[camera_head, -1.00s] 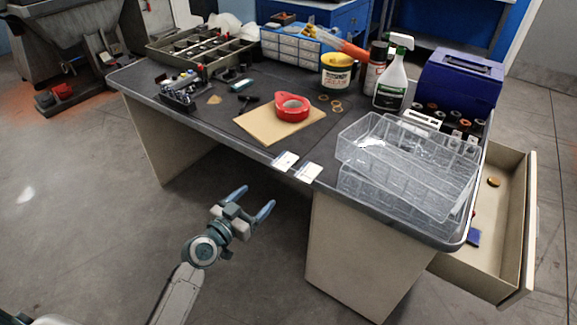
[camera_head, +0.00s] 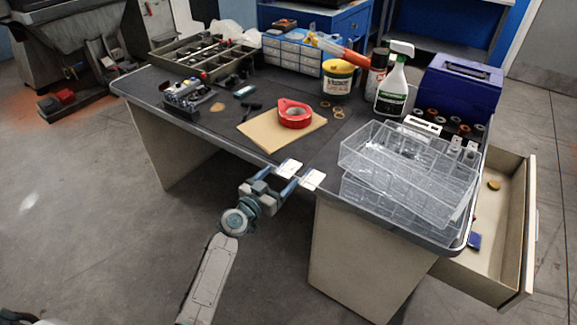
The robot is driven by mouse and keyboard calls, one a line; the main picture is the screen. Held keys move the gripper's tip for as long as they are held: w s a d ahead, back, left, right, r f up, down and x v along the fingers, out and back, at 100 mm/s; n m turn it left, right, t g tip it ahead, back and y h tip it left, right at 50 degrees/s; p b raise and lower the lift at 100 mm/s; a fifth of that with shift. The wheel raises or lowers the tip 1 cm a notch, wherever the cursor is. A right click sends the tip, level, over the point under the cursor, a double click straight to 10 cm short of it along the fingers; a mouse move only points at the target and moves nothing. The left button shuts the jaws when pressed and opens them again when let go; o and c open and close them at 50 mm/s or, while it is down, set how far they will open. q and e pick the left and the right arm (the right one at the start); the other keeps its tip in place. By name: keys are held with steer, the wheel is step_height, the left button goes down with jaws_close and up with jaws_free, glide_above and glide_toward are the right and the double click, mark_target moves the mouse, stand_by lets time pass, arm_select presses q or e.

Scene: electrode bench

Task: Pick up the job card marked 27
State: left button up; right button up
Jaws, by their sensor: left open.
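Two small white cards lie side by side at the front edge of the bench, the left card (camera_head: 289,168) and the right card (camera_head: 313,179). Their markings are too small to read, so I cannot tell which is 27. My left gripper (camera_head: 282,178) is open at the bench's front edge, its fingers pointing at the cards. The fingertips are close to the cards' near edges; I cannot tell whether they touch or whether a card is between them. My right gripper is not in view.
A tan sheet (camera_head: 262,138) with a red tape roll (camera_head: 295,114) lies behind the cards. Clear stacked trays (camera_head: 405,165) stand to the right. An open drawer (camera_head: 505,220) juts out at the bench's right end. Floor in front is clear.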

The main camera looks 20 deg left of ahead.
arm_select(q)
steer(key=shift+c, duration=0.4)
steer(key=c, duration=1)
steer(key=shift+o, duration=0.2)
